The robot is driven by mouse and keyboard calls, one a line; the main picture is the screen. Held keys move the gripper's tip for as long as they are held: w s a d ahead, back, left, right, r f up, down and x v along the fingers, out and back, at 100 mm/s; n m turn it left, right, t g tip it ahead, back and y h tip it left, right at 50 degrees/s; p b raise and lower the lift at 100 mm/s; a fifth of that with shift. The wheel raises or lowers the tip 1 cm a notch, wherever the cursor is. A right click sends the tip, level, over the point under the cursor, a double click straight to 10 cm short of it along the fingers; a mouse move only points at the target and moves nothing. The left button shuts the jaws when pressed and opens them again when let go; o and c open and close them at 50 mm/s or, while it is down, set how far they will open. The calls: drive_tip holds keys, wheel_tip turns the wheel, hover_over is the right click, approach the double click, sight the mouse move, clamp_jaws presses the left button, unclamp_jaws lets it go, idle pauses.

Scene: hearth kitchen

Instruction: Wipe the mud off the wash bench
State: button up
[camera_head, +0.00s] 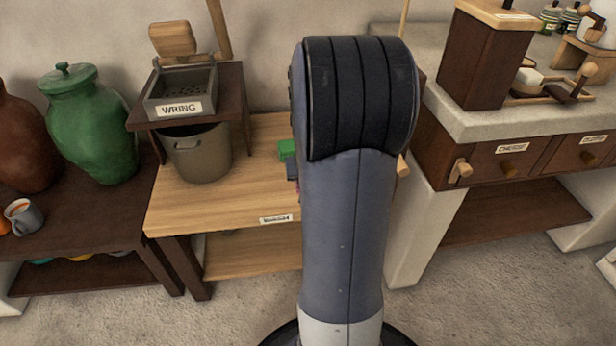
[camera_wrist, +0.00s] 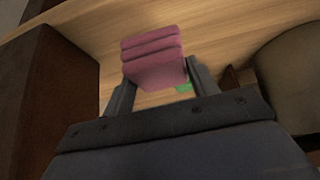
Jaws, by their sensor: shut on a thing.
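The wash bench (camera_head: 225,205) is a light wooden table with a label on its front edge, in the middle of the head view. Its top also shows in the wrist view (camera_wrist: 215,32). My gripper (camera_wrist: 158,84) is shut on a pink, layered block like a folded cloth or sponge (camera_wrist: 153,55). It holds this over the bench; I cannot tell whether it touches the top. In the head view my arm hides the gripper and the right part of the bench. I see no mud on the visible part of the top.
A grey bucket (camera_head: 198,155) stands on the bench under a dark stand with a tray labelled WRING (camera_head: 180,92). A green block (camera_head: 287,150) lies beside my arm. A stone counter (camera_head: 470,122) stands right.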

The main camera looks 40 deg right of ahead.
drive_tip(key=shift+r+p, duration=0.9)
drive_tip(key=shift+r, duration=0.6)
drive_tip(key=shift+a, duration=0.1)
